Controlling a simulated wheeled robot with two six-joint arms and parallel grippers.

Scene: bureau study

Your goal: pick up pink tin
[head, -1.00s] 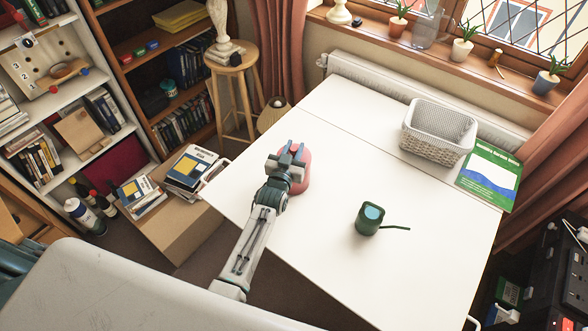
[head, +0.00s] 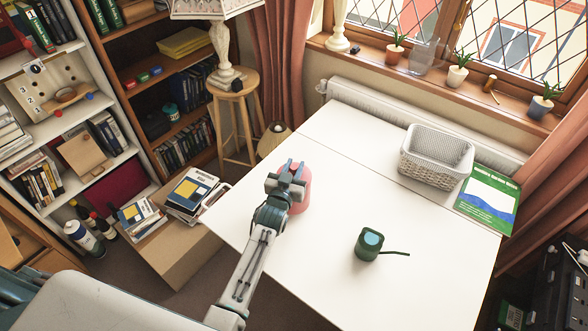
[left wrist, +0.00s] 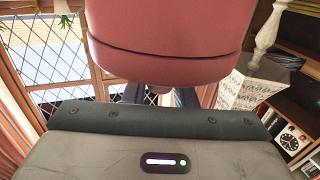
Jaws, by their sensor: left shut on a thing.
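The pink tin (head: 300,193) is at the left part of the white table in the head view. My left gripper (head: 287,173) is shut on it, and the gripper and wrist hide part of the tin. In the left wrist view the pink tin (left wrist: 165,35) fills the top middle, close in front of the gripper, with a dark seam line near its lower edge. The fingertips are mostly hidden behind it. Whether the tin touches the table is hard to tell. My right gripper is not in view.
A green watering can (head: 369,244) stands on the white table (head: 330,270), right of the tin. A white basket (head: 437,157) and a green book (head: 489,200) lie at the table's back right. Books on a cardboard box (head: 180,255) stand left of the table. The table's middle is clear.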

